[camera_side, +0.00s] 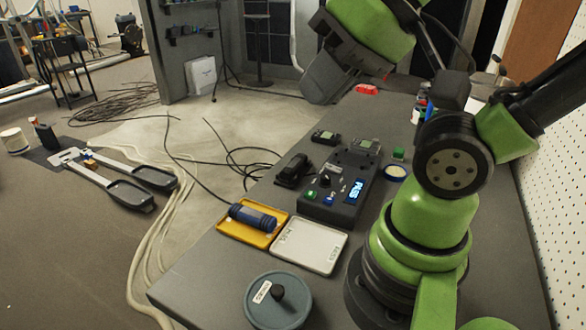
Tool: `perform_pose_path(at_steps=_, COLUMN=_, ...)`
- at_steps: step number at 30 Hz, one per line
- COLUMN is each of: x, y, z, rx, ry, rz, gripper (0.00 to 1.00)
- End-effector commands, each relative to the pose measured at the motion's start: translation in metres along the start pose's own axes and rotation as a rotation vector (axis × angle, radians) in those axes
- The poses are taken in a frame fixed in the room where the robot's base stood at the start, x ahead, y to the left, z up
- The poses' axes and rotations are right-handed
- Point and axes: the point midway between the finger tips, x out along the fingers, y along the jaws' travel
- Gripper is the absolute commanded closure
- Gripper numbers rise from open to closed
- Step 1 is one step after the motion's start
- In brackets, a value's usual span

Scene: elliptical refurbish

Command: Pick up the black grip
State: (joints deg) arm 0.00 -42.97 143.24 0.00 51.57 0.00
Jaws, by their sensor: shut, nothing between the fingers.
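My gripper (318,97) is dark grey and hangs from the green arm at the top centre, high above the far part of the bench. It is shut and empty, well apart from the objects below. A black, rounded piece (293,170) lies on the bench at the left of the control box; it may be the black grip. A dark blue-black cylinder (253,217) lies across the yellow tray (226,222), and I cannot tell whether it is a grip.
A white tray (322,253) adjoins the yellow one. The black control box (334,205) has a lit display. A round lidded pot (278,312) stands at the front. Small devices (324,137) and a tape roll (397,172) lie nearby. Cables run off the bench's left edge.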

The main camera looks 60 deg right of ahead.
Motion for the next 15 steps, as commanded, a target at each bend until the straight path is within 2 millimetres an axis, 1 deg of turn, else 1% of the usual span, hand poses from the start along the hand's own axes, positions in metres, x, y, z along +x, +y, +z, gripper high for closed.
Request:
perform_pose_path(at_steps=7, x=0.0000, y=0.0000, z=0.0000, rx=0.000, ry=0.000, rz=0.000, gripper=1.00)
perform_pose_path(at_steps=8, x=0.0000, y=0.0000, z=0.0000, rx=0.000, ry=0.000, rz=0.000, gripper=0.93)
perform_pose_path(at_steps=9, x=0.0000, y=0.0000, z=0.0000, rx=0.000, ry=0.000, rz=0.000, gripper=0.84)
perform_pose_path(at_steps=11, x=0.0000, y=0.0000, z=0.0000, rx=0.000, ry=0.000, rz=0.000, gripper=0.70)
perform_pose_path(at_steps=12, x=0.0000, y=0.0000, z=0.0000, rx=0.000, ry=0.000, rz=0.000, gripper=0.61)
perform_pose_path(at_steps=14, x=0.0000, y=0.0000, z=0.0000, rx=0.000, ry=0.000, rz=0.000, gripper=0.47)
perform_pose_path(at_steps=15, x=0.0000, y=0.0000, z=0.0000, rx=0.000, ry=0.000, rz=0.000, gripper=0.38)
